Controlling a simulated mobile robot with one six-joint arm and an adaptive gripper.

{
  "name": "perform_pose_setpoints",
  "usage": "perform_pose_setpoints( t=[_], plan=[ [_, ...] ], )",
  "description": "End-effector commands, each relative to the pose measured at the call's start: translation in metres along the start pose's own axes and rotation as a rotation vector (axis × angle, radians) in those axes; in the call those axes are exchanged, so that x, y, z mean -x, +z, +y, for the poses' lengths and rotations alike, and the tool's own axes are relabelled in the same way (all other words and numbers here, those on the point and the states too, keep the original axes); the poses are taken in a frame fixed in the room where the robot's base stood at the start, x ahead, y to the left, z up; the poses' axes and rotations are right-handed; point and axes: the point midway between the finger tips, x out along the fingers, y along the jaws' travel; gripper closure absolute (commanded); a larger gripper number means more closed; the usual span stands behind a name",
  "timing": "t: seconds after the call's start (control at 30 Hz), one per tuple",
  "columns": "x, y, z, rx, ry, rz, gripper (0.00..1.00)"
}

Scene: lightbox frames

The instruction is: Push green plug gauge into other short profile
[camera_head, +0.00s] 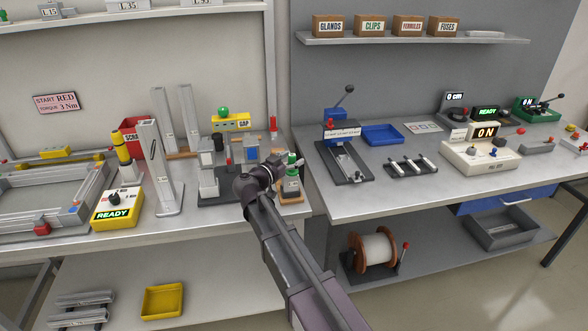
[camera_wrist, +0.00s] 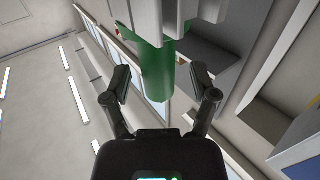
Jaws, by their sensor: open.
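In the wrist view, a green cylinder, which looks like the green plug gauge (camera_wrist: 157,72), lies between the two spread fingers of my gripper (camera_wrist: 160,86). Gaps show on both sides of it. Its far end meets a light grey profile (camera_wrist: 187,12); how deep it sits there is hidden. In the head view, my gripper (camera_head: 258,180) is at the front of a dark fixture on the left bench, its fingers hardly visible. Short upright grey profiles (camera_head: 207,170) stand behind and left of it. A green-topped item (camera_head: 293,158) stands on a wooden block at its right.
A tall grey profile (camera_head: 160,170) and a yellow READY box (camera_head: 117,206) stand to the left. A yellow GAP box (camera_head: 233,123) is behind.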

Motion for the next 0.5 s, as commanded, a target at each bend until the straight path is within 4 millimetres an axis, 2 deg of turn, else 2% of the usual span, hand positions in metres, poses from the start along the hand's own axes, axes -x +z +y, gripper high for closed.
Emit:
perform_pose_setpoints(
  t=[0.33, 0.37, 0.5],
  plan=[
    [0.0003, 0.0000, 0.0000, 0.000, 0.000, 0.000, 0.25],
    [0.0003, 0.0000, 0.0000, 0.000, 0.000, 0.000, 0.31],
    [0.0003, 0.0000, 0.0001, 0.000, 0.000, 0.000, 0.72]
  ],
)
